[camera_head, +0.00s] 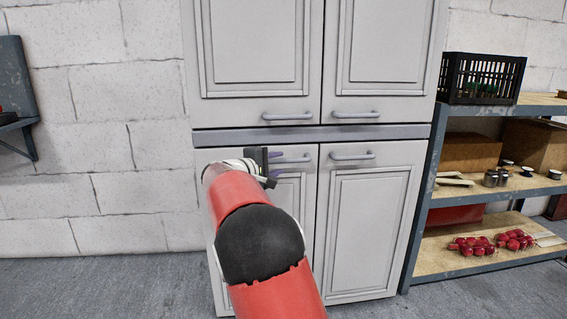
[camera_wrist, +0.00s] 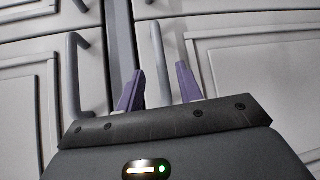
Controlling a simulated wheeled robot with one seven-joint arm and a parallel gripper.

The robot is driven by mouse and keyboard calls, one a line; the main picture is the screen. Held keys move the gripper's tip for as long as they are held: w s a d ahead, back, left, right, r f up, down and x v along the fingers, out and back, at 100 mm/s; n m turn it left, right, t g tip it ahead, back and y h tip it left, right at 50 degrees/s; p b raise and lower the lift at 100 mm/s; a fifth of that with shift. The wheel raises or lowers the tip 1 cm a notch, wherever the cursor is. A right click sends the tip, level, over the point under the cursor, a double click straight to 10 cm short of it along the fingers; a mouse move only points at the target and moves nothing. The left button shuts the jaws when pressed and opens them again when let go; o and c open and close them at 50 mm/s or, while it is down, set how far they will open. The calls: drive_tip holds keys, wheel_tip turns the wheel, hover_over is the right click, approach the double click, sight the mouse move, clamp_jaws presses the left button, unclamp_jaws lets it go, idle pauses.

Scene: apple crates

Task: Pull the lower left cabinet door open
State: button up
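The lower left cabinet door (camera_head: 296,200) is pale grey with a raised panel and appears shut; my arm covers part of it in the head view. Its grey bar handle (camera_head: 296,159) is horizontal near the door's top edge. My gripper (camera_head: 275,164) is at the left part of this handle, its purple fingers one above and one below it. In the wrist view, my gripper (camera_wrist: 159,88) is open, and the handle (camera_wrist: 158,55) runs between the fingers with gaps on both sides. The lower left door (camera_wrist: 240,75) fills the right of that view.
The upper left door's handle (camera_wrist: 78,75) is close beside my gripper in the wrist view. The lower right door's handle (camera_head: 352,155) is to the right. A shelf (camera_head: 490,191) with boxes, jars and red fruit stands right of the cabinet. Bare floor (camera_head: 100,288) lies at the left.

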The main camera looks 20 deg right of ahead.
sight(287, 161)
drive_tip(key=x, duration=0.6)
drive_tip(key=shift+d, duration=0.25)
clamp_jaws()
